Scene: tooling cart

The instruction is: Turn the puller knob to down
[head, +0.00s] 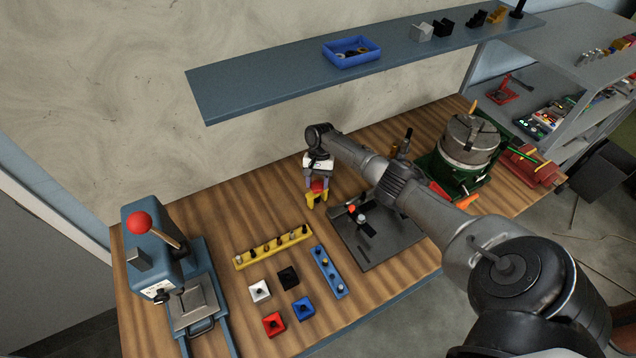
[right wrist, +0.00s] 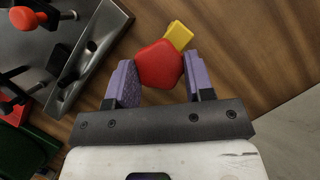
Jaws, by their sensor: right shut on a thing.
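The puller stands on the wooden bench in the head view, left of the dark metal plate; its yellow part (head: 311,199) shows below my fingers. Its red knob (head: 317,186) is partly hidden by the gripper. My right gripper (head: 317,182) comes down from above and is shut on the red knob. In the right wrist view, the purple fingers of the gripper (right wrist: 161,80) have the faceted red knob (right wrist: 160,64) between them, one on each side. A yellow piece (right wrist: 179,35) sticks out past the knob, toward the upper right. My left gripper is not in view.
A yellow strip (head: 272,248), a blue strip (head: 328,272) and several coloured blocks lie in front. A blue-grey press (head: 146,250) stands left; a shelf (head: 270,82) overhangs behind. A green-based chuck (head: 466,143) stands right.

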